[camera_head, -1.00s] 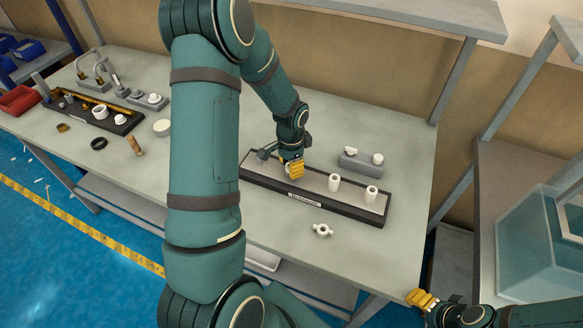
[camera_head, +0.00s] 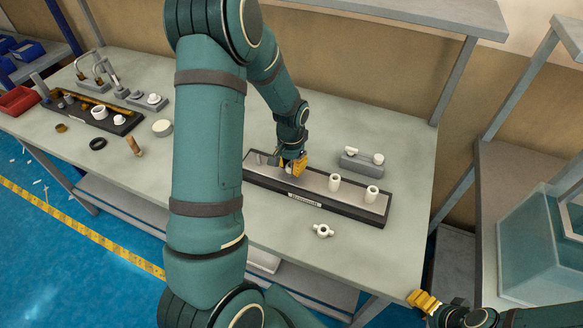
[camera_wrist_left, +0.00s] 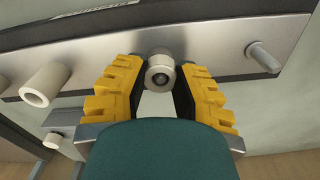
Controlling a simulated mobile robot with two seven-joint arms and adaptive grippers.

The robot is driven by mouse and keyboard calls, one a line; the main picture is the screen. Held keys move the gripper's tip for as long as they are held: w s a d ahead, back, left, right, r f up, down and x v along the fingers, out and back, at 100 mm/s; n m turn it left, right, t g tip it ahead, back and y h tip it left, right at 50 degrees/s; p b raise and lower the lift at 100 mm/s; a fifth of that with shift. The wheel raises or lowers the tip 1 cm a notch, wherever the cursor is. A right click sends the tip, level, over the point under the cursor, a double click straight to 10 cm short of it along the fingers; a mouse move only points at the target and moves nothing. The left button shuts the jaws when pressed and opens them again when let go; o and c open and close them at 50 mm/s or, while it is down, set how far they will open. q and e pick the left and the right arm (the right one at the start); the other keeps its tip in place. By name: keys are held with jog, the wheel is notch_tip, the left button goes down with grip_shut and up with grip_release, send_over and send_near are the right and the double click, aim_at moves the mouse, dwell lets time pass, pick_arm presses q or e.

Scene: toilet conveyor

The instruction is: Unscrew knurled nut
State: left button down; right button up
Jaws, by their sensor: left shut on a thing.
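The knurled nut (camera_wrist_left: 159,72), a pale round piece with a dark centre, sits over the long tray (camera_wrist_left: 215,65) in the left wrist view. My left gripper (camera_wrist_left: 158,80) is shut on it, with a yellow-padded finger on each side. In the head view the left gripper (camera_head: 298,165) is low over the left part of the tray (camera_head: 345,207) and mostly hides the nut. My right gripper (camera_head: 424,301) is at the lower right, off the table's edge and away from the tray; its finger gap is unclear.
Two white cylinders (camera_head: 334,182) stand on the tray's right half. A white winged fitting (camera_head: 322,231) lies in front, and a grey block with white parts (camera_head: 362,161) stands behind. Another dark tray (camera_head: 122,127) with parts is at left. The table's front right is mostly clear.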

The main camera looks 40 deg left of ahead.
pick_arm(q)
jog(key=shift+s+d+f, duration=0.2)
pick_arm(e)
jog(key=shift+s+f, duration=0.2)
jog(key=shift+f, duration=0.2)
pick_arm(q)
jog(key=n, duration=0.5)
pick_arm(e)
jog(key=shift+w+a+r, duration=0.1)
pick_arm(q)
jog(key=n+p, duration=0.1)
jog(key=n, duration=0.2)
jog(key=shift+a+f+n+p, duration=0.1)
jog(key=shift+n+p, duration=0.2)
jog(key=shift+n, duration=0.7)
pick_arm(e)
jog(key=shift+r, duration=0.6)
jog(key=shift+r, duration=0.15)
pick_arm(q)
jog(key=n+p, duration=0.1)
jog(key=n, duration=0.2)
jog(key=shift+w+p, duration=0.15)
jog(key=shift+p, duration=0.15)
jog(key=shift+n+p, duration=0.3)
jog(key=shift+n, duration=0.7)
pick_arm(e)
jog(key=shift+a+r, duration=0.1)
jog(key=shift+r, duration=0.85)
